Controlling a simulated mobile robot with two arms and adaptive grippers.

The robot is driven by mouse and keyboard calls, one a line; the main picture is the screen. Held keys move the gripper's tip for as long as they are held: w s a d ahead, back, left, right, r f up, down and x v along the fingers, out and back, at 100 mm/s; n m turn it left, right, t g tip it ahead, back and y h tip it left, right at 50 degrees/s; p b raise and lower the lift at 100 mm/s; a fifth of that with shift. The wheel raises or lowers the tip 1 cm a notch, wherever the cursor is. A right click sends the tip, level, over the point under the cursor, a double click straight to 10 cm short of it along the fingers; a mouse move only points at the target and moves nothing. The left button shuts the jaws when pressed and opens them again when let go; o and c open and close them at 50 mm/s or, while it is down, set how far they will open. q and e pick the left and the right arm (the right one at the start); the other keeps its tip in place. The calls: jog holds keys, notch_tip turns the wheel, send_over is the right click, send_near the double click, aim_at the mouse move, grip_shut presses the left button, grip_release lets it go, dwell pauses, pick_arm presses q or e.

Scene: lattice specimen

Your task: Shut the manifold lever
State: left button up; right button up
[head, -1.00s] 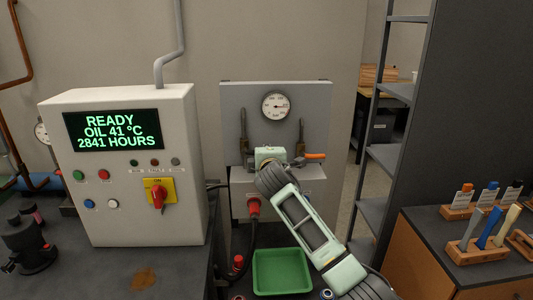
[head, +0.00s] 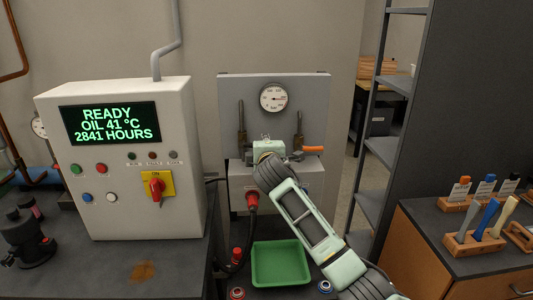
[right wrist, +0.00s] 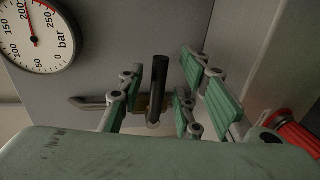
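My left gripper is not in view.
A control cabinet (head: 120,205) with a lit display stands left. A red coupling (head: 252,199) with a hose sits below the manifold, beside my arm. A green tray (head: 280,263) lies below. A shelf rack (head: 385,150) and a bench with tool holders stand right.

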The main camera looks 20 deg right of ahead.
jog(key=v, duration=1.1)
dwell(0.4)
